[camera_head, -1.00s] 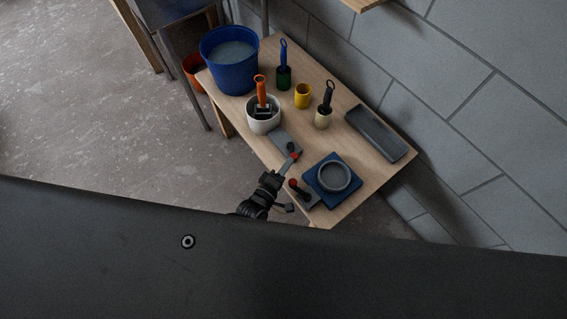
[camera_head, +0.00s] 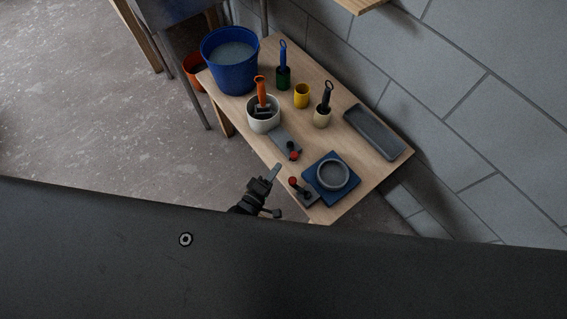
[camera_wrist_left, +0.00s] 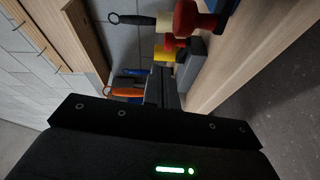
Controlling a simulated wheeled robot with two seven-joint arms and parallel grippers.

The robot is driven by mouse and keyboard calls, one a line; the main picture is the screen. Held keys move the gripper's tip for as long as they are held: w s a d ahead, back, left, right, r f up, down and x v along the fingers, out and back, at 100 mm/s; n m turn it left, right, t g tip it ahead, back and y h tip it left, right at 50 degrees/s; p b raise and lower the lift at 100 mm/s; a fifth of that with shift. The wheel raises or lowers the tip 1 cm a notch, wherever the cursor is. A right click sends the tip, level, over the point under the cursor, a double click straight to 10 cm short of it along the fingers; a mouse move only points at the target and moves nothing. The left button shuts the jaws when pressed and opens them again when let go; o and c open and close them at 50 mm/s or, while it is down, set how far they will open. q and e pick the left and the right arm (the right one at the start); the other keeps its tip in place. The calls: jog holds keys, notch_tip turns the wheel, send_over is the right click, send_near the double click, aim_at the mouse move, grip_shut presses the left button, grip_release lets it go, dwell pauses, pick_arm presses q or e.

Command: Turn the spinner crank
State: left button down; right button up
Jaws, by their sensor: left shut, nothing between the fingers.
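A red crank knob (camera_head: 294,155) sits at the end of a grey plate (camera_head: 283,140) beside the white pot (camera_head: 264,122). A second red knob (camera_head: 293,182) stands on a small grey base at the left corner of a blue square block (camera_head: 329,192) with a grey ring. I cannot tell which is the spinner crank. My left gripper (camera_head: 276,168) is shut and empty, off the table's front edge, between the two knobs and apart from both. In the left wrist view, a red knob (camera_wrist_left: 188,20) is large and close above my fingers (camera_wrist_left: 160,88). My right gripper is not in view.
The wooden table (camera_head: 375,175) carries a blue bucket (camera_head: 229,75), a yellow cup (camera_head: 302,96), a cream cup (camera_head: 322,118), a green cup (camera_head: 283,84) and a grey tray (camera_head: 374,132). A brick wall rises behind. The floor at left is open.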

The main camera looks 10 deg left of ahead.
pick_arm(q)
jog(key=s+d, duration=0.2)
jog(key=s, duration=0.6)
jog(key=shift+s+d, duration=0.15)
jog(key=shift+d, duration=0.25)
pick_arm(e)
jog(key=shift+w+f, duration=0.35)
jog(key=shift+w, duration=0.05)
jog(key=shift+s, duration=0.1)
